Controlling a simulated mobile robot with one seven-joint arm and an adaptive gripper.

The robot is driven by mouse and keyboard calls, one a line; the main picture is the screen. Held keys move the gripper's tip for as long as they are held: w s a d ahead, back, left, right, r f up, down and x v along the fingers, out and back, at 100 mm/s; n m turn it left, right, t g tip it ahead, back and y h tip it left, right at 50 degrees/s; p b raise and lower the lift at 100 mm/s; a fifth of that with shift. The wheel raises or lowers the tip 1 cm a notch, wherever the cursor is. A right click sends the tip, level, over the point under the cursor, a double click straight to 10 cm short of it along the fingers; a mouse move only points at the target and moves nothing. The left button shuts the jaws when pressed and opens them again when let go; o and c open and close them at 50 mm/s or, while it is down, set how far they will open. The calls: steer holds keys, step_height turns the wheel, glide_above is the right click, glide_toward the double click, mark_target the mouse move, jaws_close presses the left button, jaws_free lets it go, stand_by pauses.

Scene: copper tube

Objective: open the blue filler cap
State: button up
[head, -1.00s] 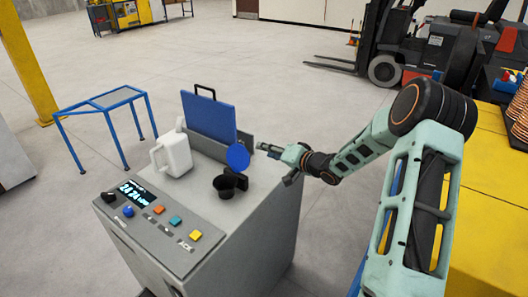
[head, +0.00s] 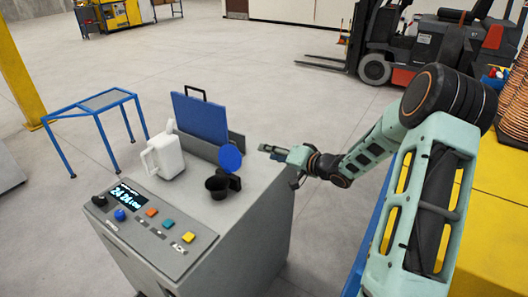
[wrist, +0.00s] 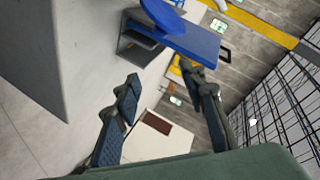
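The blue filler cap (head: 230,157) is a round disc standing tilted up on a black hinge piece. It is beside and above the black filler neck (head: 217,186), whose open mouth shows, on top of the grey machine. My gripper (head: 268,150) is just right of the cap, with a gap between them. In the wrist view, part of the cap (wrist: 165,14) shows at the top edge. My gripper's fingers (wrist: 162,78) are spread apart there with nothing between them.
A white jug (head: 165,157) stands left of the neck. A blue panel (head: 200,116) with a black handle stands upright behind. The control panel (head: 150,225) with a display and coloured buttons is at the machine's front. Open floor lies beyond.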

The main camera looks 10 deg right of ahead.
steer(key=v, duration=0.7)
steer(key=shift+s+d, duration=0.2)
steer(key=shift+s, duration=0.1)
steer(key=shift+r, duration=0.1)
